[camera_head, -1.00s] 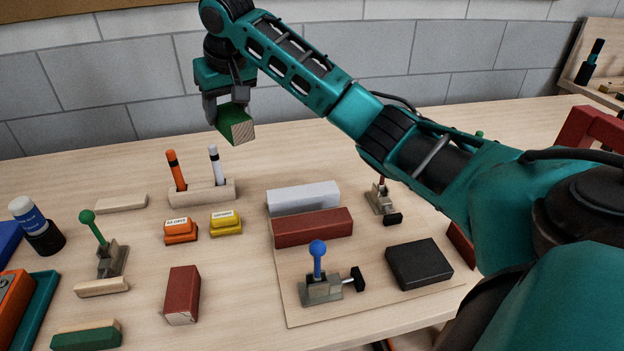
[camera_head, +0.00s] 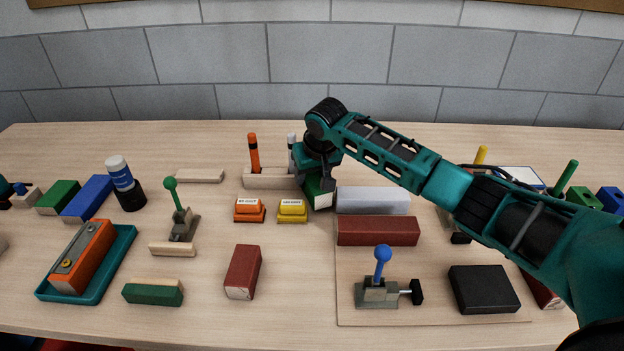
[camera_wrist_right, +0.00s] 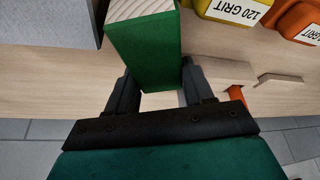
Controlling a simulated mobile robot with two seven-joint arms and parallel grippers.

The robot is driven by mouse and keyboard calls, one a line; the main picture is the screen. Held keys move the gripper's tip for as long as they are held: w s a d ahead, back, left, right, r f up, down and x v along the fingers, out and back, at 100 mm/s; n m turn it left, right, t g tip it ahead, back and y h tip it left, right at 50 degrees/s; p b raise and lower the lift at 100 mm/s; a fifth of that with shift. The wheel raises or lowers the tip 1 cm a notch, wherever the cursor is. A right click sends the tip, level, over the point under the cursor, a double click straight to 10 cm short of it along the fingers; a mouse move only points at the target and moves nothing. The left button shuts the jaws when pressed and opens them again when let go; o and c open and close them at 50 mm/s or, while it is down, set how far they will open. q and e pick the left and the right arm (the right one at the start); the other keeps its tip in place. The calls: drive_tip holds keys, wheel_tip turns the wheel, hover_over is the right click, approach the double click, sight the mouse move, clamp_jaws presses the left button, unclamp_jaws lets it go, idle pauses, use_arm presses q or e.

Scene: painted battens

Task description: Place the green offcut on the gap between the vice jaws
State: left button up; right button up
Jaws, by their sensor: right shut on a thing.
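My right gripper (camera_head: 320,172) is shut on the green offcut (camera_head: 316,193), a block with a bare wood end. In the right wrist view the offcut (camera_wrist_right: 145,50) sits between my two fingers (camera_wrist_right: 155,85). It is low, between the yellow sanding block and the grey batten; I cannot tell whether it touches the table. A small grey vice-like fixture with a blue knob and black handle (camera_head: 378,292) stands on the board in front. A similar one with a green knob (camera_head: 183,228) stands left. Another is partly behind my arm. Which vice is meant is unclear.
The grey batten (camera_head: 373,199) and red batten (camera_head: 378,231) lie right of the offcut on a thin board (camera_head: 350,262). The yellow block (camera_head: 292,211) is left. A pen holder (camera_head: 268,179) stands behind. A black block (camera_head: 484,289) lies right.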

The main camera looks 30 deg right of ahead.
drive_tip(key=shift+f, duration=0.8)
drive_tip(key=shift+f, duration=0.15)
drive_tip(key=o, duration=1.1)
drive_tip(key=shift+c, duration=0.2)
